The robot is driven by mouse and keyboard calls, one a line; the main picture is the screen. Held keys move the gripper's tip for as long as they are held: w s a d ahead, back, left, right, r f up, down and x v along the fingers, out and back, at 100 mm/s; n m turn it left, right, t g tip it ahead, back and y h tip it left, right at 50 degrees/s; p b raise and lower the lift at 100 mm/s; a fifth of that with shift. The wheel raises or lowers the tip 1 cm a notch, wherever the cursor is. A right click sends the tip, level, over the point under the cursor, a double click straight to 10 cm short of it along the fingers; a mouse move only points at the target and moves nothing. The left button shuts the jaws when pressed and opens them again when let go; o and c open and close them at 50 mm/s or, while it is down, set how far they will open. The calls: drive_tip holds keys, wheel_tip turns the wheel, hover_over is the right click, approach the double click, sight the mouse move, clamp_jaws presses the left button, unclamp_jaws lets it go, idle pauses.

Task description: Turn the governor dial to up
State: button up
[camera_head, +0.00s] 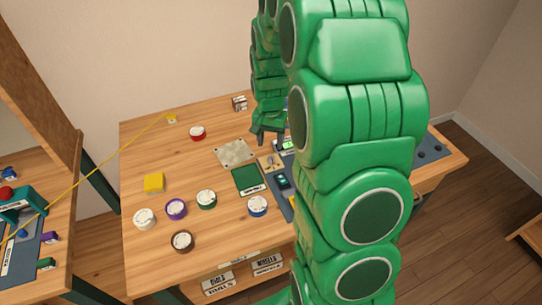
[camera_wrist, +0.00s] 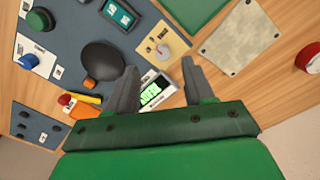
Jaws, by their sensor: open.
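My gripper (camera_wrist: 160,88) is open and empty, its two grey fingers apart above a small device with a lit green screen (camera_wrist: 152,96). A tan plate with a dial knob (camera_wrist: 162,48) lies just beyond the fingertips in the wrist view; in the head view this tan plate (camera_head: 268,163) is just below my gripper (camera_head: 268,137). A large black round knob or disc (camera_wrist: 103,62) is left of it. A white plate with a dial (camera_wrist: 32,58) is at the left. The labels are too small to read, so I cannot tell which is the governor dial.
A blue-grey panel (camera_wrist: 75,30) bears these devices and a teal-screened box (camera_wrist: 119,13). A metal plate (camera_head: 235,152) and a green panel (camera_head: 248,179) lie beside it. Several round tins, including a purple one (camera_head: 176,209), stand at the front left. My green arm hides the table's right part.

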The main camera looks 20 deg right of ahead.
sight(271, 158)
drive_tip(key=shift+w+d+f, duration=0.35)
drive_tip(key=shift+w+f, duration=0.3)
drive_tip(key=shift+f, duration=3.9)
clamp_jaws()
